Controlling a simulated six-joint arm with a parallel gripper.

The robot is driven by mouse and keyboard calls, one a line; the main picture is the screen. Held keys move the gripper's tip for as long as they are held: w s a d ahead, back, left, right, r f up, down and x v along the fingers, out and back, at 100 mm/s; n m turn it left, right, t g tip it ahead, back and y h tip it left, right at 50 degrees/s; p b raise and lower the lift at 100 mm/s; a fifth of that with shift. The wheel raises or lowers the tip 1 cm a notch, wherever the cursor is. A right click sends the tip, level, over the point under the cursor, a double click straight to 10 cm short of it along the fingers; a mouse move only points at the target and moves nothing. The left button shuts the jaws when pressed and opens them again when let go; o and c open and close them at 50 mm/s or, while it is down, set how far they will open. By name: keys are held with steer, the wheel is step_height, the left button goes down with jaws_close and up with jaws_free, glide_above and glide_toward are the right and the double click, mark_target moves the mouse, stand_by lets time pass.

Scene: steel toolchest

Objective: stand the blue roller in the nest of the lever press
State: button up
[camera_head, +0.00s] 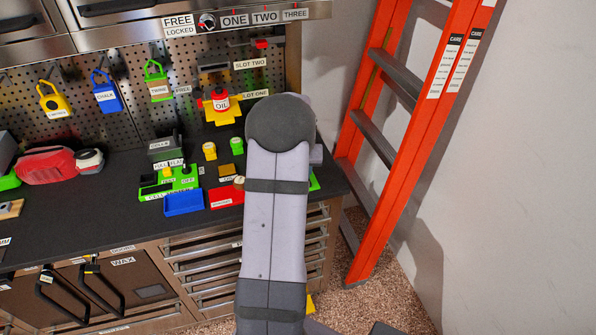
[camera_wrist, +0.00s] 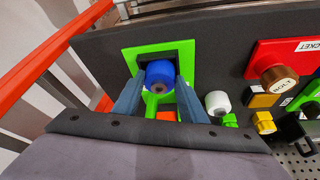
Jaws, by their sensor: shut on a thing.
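The blue roller (camera_wrist: 159,73) shows in the wrist view between the two fingertips of my gripper (camera_wrist: 160,86), which is shut on it. A round end with a dark centre faces the camera. In the head view my arm hides the roller, the gripper and nearly all of the press; only a green edge (camera_head: 315,182) shows.
In the wrist view a white roller (camera_wrist: 217,103) and a red block (camera_wrist: 284,62) with a brown knob stand to the right. A blue tray (camera_head: 183,203) and a yellow roller (camera_head: 209,151) are on the bench. An orange ladder (camera_head: 380,140) stands at the right.

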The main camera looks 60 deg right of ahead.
steer(key=shift+f, duration=0.1)
steer(key=shift+f, duration=0.15)
steer(key=o, duration=1.2)
steer(key=shift+c, duration=0.2)
steer(key=shift+r, duration=0.35)
steer(key=b+v, duration=0.3)
steer(key=v, duration=0.8)
steer(key=shift+r, duration=0.35)
steer(key=shift+a, duration=0.2)
